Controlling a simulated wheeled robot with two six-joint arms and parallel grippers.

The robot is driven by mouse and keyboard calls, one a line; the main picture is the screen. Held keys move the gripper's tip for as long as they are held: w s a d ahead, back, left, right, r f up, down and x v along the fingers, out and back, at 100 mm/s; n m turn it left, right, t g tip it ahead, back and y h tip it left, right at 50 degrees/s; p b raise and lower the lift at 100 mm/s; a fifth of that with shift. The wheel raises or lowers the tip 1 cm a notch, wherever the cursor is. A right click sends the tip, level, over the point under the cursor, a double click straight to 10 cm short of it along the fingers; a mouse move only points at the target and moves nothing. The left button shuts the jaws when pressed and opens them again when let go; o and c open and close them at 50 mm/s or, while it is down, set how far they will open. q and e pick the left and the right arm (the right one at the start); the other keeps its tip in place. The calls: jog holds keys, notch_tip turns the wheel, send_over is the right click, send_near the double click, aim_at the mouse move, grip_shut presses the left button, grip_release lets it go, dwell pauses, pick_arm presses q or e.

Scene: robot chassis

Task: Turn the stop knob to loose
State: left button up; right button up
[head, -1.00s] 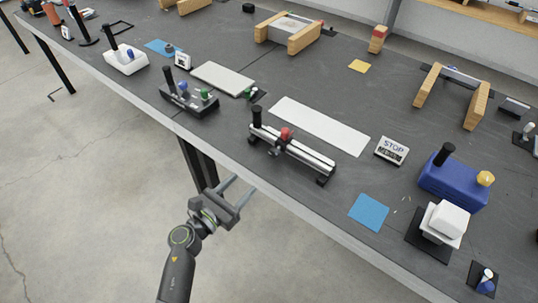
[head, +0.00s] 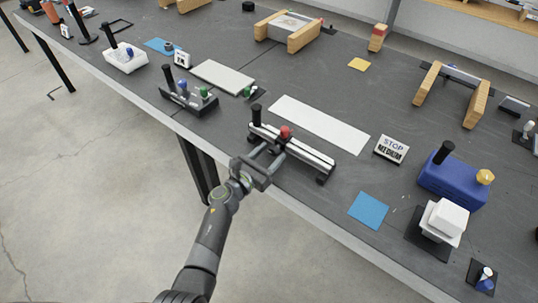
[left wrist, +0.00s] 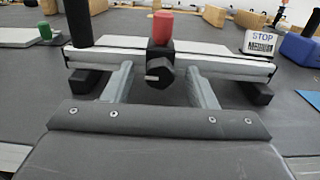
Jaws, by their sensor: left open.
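A rail fixture (head: 312,158) with a pale metal bar and black feet stands near the table's front edge. It carries a black upright handle (head: 256,116) at its left end and a red-topped post (head: 285,132) on a black block. In the left wrist view a black faceted knob (left wrist: 160,73) with a pale mark faces me below the red top (left wrist: 162,27). My left gripper (head: 271,153) is open, its two fingers (left wrist: 158,76) on either side of this knob, with gaps visible. Contact cannot be told. My right gripper is not in view.
A sign (head: 392,148) reading STOP, with a lower line that looks like MEDIUM, stands right of the rail. A white plate (head: 320,124) lies behind it. A lever box (head: 188,97) is to the left; a blue square (head: 368,210) and blue box (head: 452,182) are to the right.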

pick_arm(q)
jog(key=c, duration=1)
